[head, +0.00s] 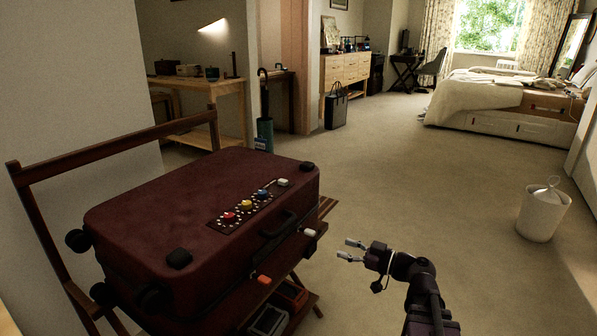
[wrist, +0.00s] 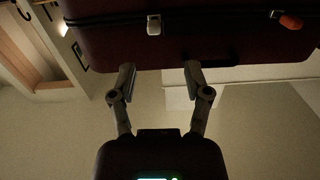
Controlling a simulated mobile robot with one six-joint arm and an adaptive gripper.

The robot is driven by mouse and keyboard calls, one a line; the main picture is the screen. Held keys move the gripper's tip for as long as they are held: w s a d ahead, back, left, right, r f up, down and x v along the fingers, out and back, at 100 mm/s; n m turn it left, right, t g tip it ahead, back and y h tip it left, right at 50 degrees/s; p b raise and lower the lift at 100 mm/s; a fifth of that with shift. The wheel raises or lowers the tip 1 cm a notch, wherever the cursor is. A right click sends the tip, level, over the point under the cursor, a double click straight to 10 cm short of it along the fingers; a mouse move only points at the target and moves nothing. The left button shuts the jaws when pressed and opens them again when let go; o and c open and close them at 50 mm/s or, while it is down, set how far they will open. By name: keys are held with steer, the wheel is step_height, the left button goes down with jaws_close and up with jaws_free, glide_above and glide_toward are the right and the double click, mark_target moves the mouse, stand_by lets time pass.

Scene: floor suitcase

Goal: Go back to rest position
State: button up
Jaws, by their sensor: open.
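My gripper (head: 350,250) is open and empty in the head view. It hangs in the air to the right of the suitcase, apart from it, with its fingers pointing left. In the wrist view my gripper (wrist: 157,75) shows its two fingers spread, with nothing between them. The dark red suitcase (head: 160,210) lies flat on a wooden rack. Its panel (head: 225,220) carries several coloured knobs. The suitcase's side (wrist: 210,40) shows upside down at the top of the wrist view, with a white latch (wrist: 153,25) and an orange latch (wrist: 290,21).
The wooden rack (head: 35,205) has a tall back rail and a lower shelf holding boxes (head: 268,320). A white bin (head: 541,215) stands on the carpet at right. A bed (head: 500,100) is at the back right. The carpet between is clear.

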steer(key=s+a+f+m+g+h+p, duration=0.3)
steer(key=s+a+f+g+h, duration=0.15)
steer(key=f+g, duration=0.2)
steer(key=s+d+f+m+g+h+p, duration=0.3)
steer(key=s+f+m+g+h+p, duration=0.15)
steer(key=m+h, duration=0.45)
step_height(320, 180, up, 38)
steer(key=n+h+p, duration=0.1)
steer(key=p, duration=3.7)
steer(key=shift+s+d+r+t, duration=0.2)
steer(key=shift+s+r+t, duration=0.05)
steer(key=shift+s+t, duration=0.15)
steer(key=shift+w, duration=0.1)
